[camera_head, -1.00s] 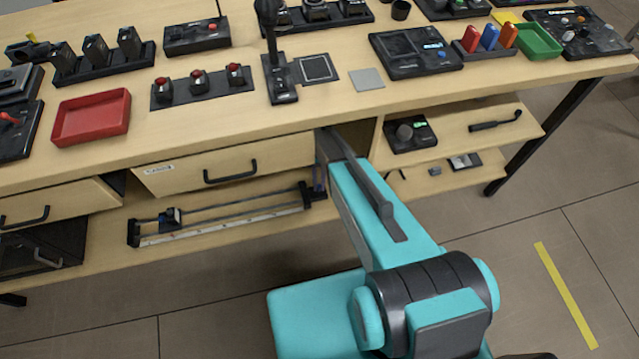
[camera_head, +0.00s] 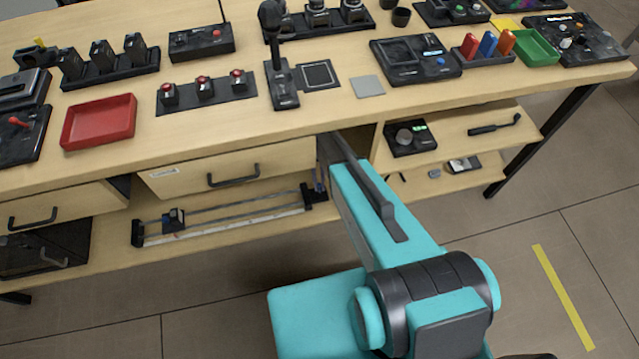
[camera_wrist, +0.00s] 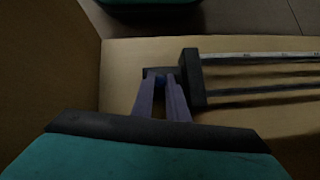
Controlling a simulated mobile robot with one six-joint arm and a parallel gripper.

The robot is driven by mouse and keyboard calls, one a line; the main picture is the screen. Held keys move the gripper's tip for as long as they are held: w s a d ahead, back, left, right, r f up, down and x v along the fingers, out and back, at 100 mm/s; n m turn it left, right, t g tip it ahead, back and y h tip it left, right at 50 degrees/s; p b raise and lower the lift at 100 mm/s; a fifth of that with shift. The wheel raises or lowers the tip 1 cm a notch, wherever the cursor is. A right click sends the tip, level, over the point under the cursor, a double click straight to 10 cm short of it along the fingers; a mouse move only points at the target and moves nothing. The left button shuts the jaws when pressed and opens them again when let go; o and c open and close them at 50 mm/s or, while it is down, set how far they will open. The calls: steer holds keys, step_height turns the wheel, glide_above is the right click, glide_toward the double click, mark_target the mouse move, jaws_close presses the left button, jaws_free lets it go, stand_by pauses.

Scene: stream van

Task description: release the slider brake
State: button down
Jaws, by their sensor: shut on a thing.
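The slider is a pair of dark rails with a pale ruler strip (camera_head: 238,224), lying on the lower shelf under the drawer. Its black carriage (camera_head: 174,217) sits near the left end. The rails and a black end block (camera_wrist: 191,77) show in the wrist view. A small blue knob (camera_wrist: 160,79) sits beside that end block on a dark mount. My gripper (camera_wrist: 161,88) has its purple fingers around the blue knob and is shut on it. In the head view my gripper (camera_head: 319,182) is at the slider's right end, and the knob is hidden.
The drawer (camera_head: 232,167) hangs above the slider, and a wooden panel (camera_wrist: 50,70) stands close beside my gripper. A dark box (camera_head: 42,254) is at the shelf's left. Right shelves hold a black device (camera_head: 409,138) and a handle (camera_head: 494,125). The floor in front is clear.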

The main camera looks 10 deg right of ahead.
mark_target(319, 184)
stand_by(0.4)
steer(key=c, duration=1.8)
jaws_free()
steer(key=shift+c, duration=0.2)
steer(key=shift+b+v, duration=1.05)
steer(key=shift+v, duration=1.7)
steer(key=shift+b+v, duration=0.3)
steer(key=shift+v, duration=0.7)
